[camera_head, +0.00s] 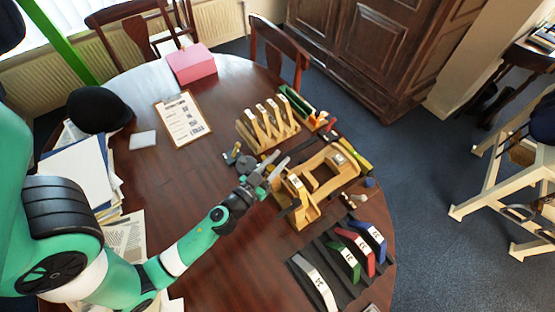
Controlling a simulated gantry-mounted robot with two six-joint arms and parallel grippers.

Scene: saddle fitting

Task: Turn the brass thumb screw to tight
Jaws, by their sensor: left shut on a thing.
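My left gripper (275,163) reaches in from the left to the near-left end of the wooden fixture (318,180), over the table. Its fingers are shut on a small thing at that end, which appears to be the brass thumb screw. The screw is too small and too covered by the fingers to make out, and I cannot tell how far it is turned. The fixture is a pale wood frame lying at a slant. My right gripper is not in view.
A wooden rack (267,128) with several upright pieces stands behind the fixture. A dark tray (324,258) with coloured curved pieces lies in front. A clipboard (184,120), a pink box (191,64) and a black cap (98,109) are farther left. The table's middle left is clear.

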